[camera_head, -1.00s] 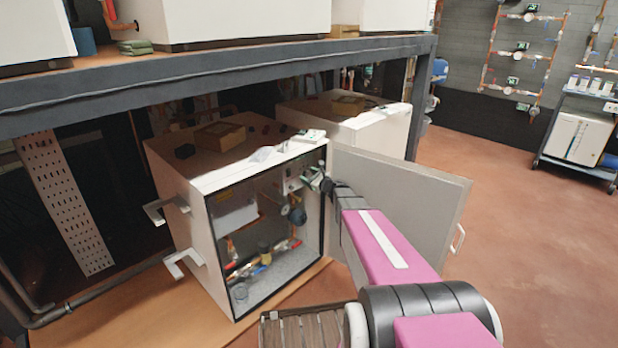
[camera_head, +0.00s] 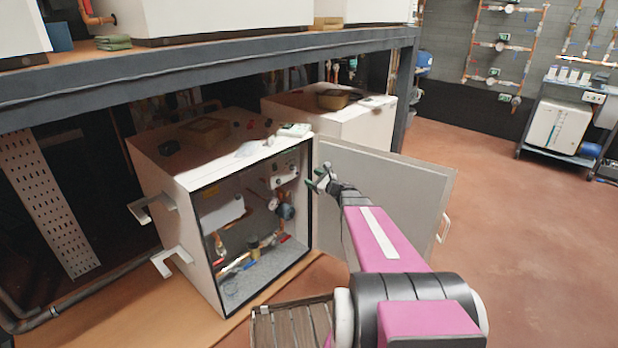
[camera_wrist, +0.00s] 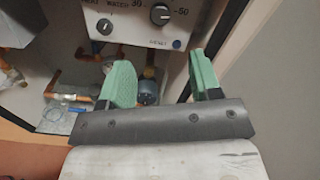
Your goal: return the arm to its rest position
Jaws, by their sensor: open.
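My gripper (camera_head: 320,181) is at the end of my outstretched magenta arm, at the right edge of the open cabinet front, near the door. In the wrist view its two green fingers (camera_wrist: 158,82) stand apart with nothing between them. The white heat pump cabinet (camera_head: 160,205) stands on the low wooden board with its grey door (camera_head: 405,190) swung open to the right. A control panel with knobs (camera_wrist: 135,18) is ahead of the fingers in the wrist view, apart from them.
Pipes and valves (camera_head: 255,245) fill the cabinet's lower part. A dark shelf beam (camera_head: 200,80) runs above the cabinet. A second white unit (camera_head: 370,128) stands behind. Metal brackets (camera_head: 170,262) stick out at left. The floor (camera_head: 530,250) at right is free up to a cart (camera_head: 560,125).

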